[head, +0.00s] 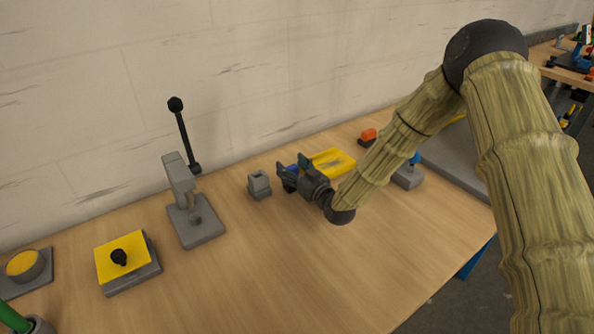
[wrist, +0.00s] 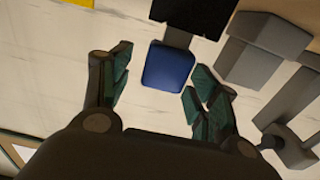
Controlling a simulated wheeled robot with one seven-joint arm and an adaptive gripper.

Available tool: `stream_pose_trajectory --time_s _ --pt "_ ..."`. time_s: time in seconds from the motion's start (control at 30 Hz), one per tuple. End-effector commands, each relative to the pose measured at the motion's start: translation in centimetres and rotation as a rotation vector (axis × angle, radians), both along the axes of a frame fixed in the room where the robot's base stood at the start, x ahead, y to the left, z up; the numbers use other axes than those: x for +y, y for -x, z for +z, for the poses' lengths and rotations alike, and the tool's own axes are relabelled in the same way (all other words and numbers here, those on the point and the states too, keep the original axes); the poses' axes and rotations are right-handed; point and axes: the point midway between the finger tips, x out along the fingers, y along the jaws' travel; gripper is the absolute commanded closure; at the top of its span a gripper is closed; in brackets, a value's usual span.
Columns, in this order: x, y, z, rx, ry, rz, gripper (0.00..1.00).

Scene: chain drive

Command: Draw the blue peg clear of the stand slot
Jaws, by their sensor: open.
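The blue peg (wrist: 168,66) shows in the wrist view as a blue block with rounded edges. A black piece (wrist: 190,14) adjoins it, apparently the stand; the slot itself cannot be made out. My gripper (wrist: 160,58) is open, with one finger on each side of the peg. Gaps show between the peg and both fingers, so I see no contact. In the head view my gripper (head: 294,170) is low over the table, and a small blue patch of the peg (head: 292,169) shows between its fingers. The rest of the peg and the stand are hidden there.
A small grey block (head: 259,185) stands just left of my gripper, and a grey lever device (head: 190,205) farther left. A yellow tray (head: 334,162) lies close on the right. A grey base with a blue top (head: 408,175) stands farther right. The front table is clear.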

Motion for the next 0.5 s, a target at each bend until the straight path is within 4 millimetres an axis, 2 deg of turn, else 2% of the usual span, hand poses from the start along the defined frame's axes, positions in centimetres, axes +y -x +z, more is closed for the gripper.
stream_pose_trajectory --time_s 0.3,0.5 --pt "0.12 -0.10 -0.02 0.001 -0.001 0.000 0.41" --pt "0.10 -0.10 -0.02 0.001 -0.001 0.000 0.78"
